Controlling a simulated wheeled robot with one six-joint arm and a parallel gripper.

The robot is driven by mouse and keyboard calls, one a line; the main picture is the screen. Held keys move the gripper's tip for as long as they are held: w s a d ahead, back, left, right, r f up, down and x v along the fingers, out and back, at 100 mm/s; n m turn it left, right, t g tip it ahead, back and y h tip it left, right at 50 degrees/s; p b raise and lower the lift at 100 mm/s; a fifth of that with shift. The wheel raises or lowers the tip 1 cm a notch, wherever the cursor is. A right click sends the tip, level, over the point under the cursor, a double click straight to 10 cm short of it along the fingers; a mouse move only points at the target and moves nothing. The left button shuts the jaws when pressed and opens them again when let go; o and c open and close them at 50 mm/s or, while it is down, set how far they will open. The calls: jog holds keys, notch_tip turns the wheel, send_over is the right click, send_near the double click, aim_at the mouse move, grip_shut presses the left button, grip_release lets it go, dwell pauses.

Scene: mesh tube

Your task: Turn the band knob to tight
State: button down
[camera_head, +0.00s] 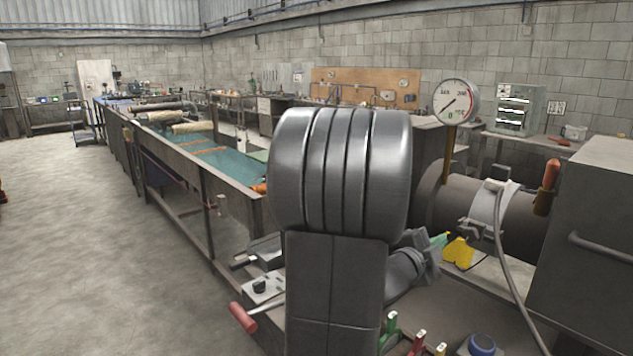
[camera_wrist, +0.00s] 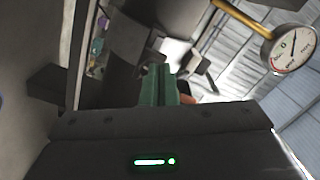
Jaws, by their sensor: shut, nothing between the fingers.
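A small black knob (camera_head: 259,285) sits on a pale plate (camera_head: 268,293) at the bench's near edge, left of my arm in the head view. Its markings are too small to read, and I cannot tell whether it is the band knob. My gripper (camera_head: 440,241) is to the right of my arm, well away from that knob and beside a yellow piece (camera_head: 458,252). In the wrist view, the green fingers of my gripper (camera_wrist: 162,84) are together and hold nothing. No knob can be made out at the fingertips there.
A dark horizontal tube (camera_head: 521,212) with a white band (camera_head: 490,205) lies at the right. A round gauge (camera_head: 456,101) stands on a yellow stem above it. A red handle (camera_head: 242,317) and several coloured levers (camera_head: 391,327) are at the front. Open floor (camera_head: 90,240) is left.

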aim_at(470, 234)
jog(key=shift+s+p, duration=0.1)
jog(key=shift+p, duration=0.45)
jog(key=w+d+f+p, duration=0.2)
jog(key=d+p, duration=0.3)
jog(key=p, duration=0.1)
jog(key=shift+w+d+f, duration=0.2)
jog(key=shift+w+d, duration=0.1)
jog(key=shift+w, duration=0.1)
jog(key=shift+s+r, duration=0.1)
jog(key=shift+r, duration=0.1)
dwell(0.8)
jog(key=shift+w+a+r+b, duration=0.15)
jog(key=shift+w+r+b, duration=0.15)
jog(key=shift+b, duration=0.85)
jog(key=shift+w+a+r+b, duration=0.15)
jog(key=shift+r+b, duration=0.55)
jog(key=shift+b, duration=0.2)
jog(key=shift+w+a, duration=0.2)
